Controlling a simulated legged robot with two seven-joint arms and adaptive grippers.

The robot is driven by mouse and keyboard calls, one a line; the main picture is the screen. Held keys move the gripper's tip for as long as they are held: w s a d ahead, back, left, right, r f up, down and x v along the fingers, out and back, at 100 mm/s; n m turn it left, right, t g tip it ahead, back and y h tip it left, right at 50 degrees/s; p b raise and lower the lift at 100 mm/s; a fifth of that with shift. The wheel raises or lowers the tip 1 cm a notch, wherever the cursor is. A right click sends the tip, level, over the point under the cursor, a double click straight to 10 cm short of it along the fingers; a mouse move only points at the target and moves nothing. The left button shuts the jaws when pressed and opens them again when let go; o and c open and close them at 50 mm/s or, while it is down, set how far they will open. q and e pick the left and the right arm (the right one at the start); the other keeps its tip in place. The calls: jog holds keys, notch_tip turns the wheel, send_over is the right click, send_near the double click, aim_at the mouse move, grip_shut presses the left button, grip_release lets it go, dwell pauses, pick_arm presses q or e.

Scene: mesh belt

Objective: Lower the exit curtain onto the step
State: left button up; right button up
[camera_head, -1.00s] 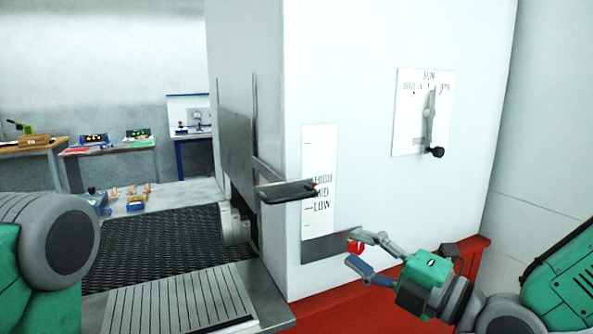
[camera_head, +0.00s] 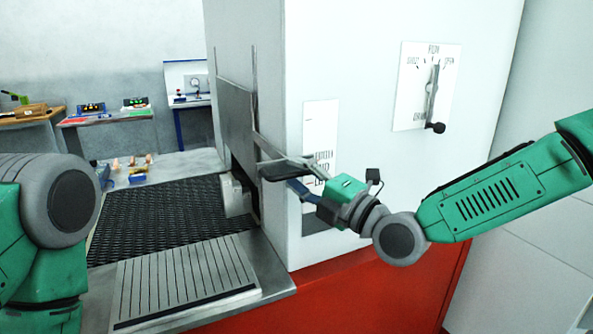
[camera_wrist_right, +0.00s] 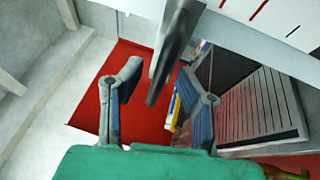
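The exit curtain (camera_head: 235,115) is a grey metal plate upright over the belt's opening. Its dark handle (camera_head: 283,171) sticks out to the right on a lever, in front of the white card (camera_head: 321,125) with level words. My right gripper (camera_head: 293,173) is at the handle, fingers apart. In the right wrist view the handle (camera_wrist_right: 172,55) lies between the two open fingers (camera_wrist_right: 160,85), nearer the right one. A light grey block (camera_head: 236,194) stands below the curtain; I cannot tell whether it is the step. My left gripper is out of view.
A black mesh belt (camera_head: 160,215) runs under the curtain, with a slatted plate (camera_head: 185,280) in front. A dial with a black-knobbed lever (camera_head: 433,95) is on the white housing above my right arm. Benches (camera_head: 110,118) stand far left.

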jog(key=shift+w+a, duration=0.1)
jog(key=shift+c, duration=0.5)
grip_shut()
jog(key=shift+f, duration=0.1)
